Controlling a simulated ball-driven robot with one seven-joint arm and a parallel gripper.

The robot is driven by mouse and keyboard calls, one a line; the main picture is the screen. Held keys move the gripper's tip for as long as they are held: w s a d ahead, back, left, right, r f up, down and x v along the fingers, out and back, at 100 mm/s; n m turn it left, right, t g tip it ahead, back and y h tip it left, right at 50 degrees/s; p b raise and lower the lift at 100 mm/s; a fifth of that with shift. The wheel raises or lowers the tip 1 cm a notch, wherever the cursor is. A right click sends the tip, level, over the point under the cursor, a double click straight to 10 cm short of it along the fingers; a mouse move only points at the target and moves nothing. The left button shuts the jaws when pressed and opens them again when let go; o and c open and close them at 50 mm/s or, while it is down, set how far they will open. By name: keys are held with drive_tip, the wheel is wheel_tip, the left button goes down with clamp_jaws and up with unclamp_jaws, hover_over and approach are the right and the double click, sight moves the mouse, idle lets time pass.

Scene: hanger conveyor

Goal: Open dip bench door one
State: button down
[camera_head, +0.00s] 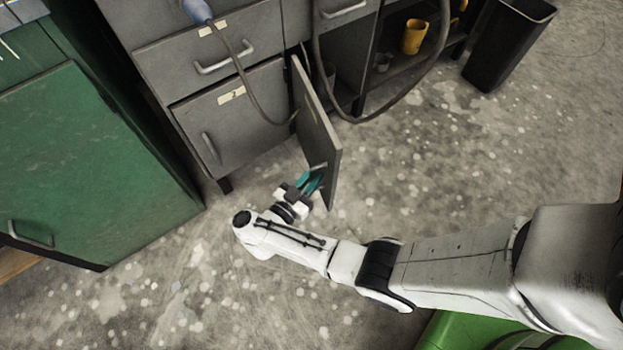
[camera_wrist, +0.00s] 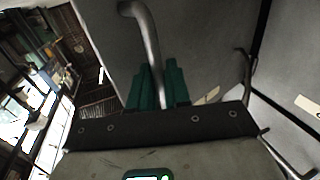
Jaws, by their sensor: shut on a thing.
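The grey cabinet door (camera_head: 318,130) stands swung well out from the dip bench, nearly edge-on to the head camera. Its free edge points toward the floor in front. My gripper (camera_head: 312,182) is at the lower outer part of this door, on its left side. In the wrist view my teal fingers (camera_wrist: 158,88) are shut on the curved metal door handle (camera_wrist: 146,42), which runs down between them. The grey door panel (camera_wrist: 205,40) lies right behind the handle. In the head view the handle is hidden at the gripper.
A shut door labelled 2 (camera_head: 232,118) is left of the open door, under a drawer (camera_head: 215,50). A green cabinet (camera_head: 85,160) stands at left. A hose (camera_head: 350,118) hangs nearby. A yellow cup (camera_head: 414,37) and black bin (camera_head: 508,42) are at back right. Floor at right is clear.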

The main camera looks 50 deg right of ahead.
drive_tip(key=shift+w, duration=0.15)
drive_tip(key=c, duration=1.3)
unclamp_jaws()
drive_tip(key=shift+d, duration=0.1)
drive_tip(key=a, duration=1)
drive_tip(key=shift+s+a, duration=0.25)
drive_tip(key=shift+a, duration=0.15)
